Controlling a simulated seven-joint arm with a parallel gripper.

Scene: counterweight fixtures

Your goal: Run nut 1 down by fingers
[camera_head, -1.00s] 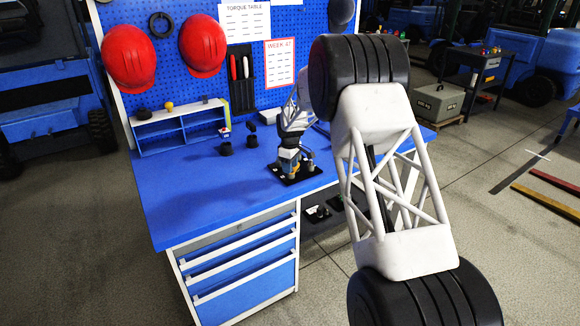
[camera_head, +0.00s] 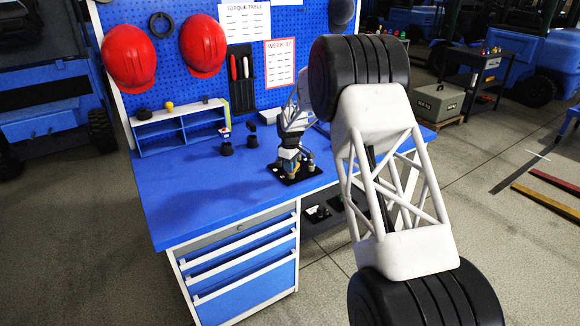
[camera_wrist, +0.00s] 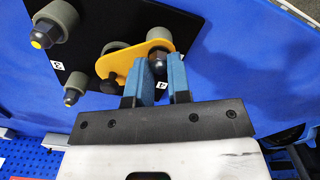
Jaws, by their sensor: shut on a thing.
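A black fixture plate (camera_wrist: 90,25) with grey posts fills the upper left of the wrist view and lies on the blue bench in the head view (camera_head: 294,177). A yellow strap (camera_wrist: 128,58) lies over it, with a dark knob (camera_wrist: 108,86) at its lower left. My gripper (camera_wrist: 158,77) has its two blue fingers shut on a dark domed nut (camera_wrist: 158,62) at the right end of the strap. The fingers hide part of the nut, and I cannot read its number. In the head view my gripper (camera_head: 290,160) is over the plate.
Two more posts with dark capped nuts (camera_wrist: 42,35) (camera_wrist: 71,97) stand on the plate. A blue shelf unit (camera_head: 180,128) and small black cups (camera_head: 227,149) are left of the fixture. The front left of the bench top (camera_head: 200,205) is clear.

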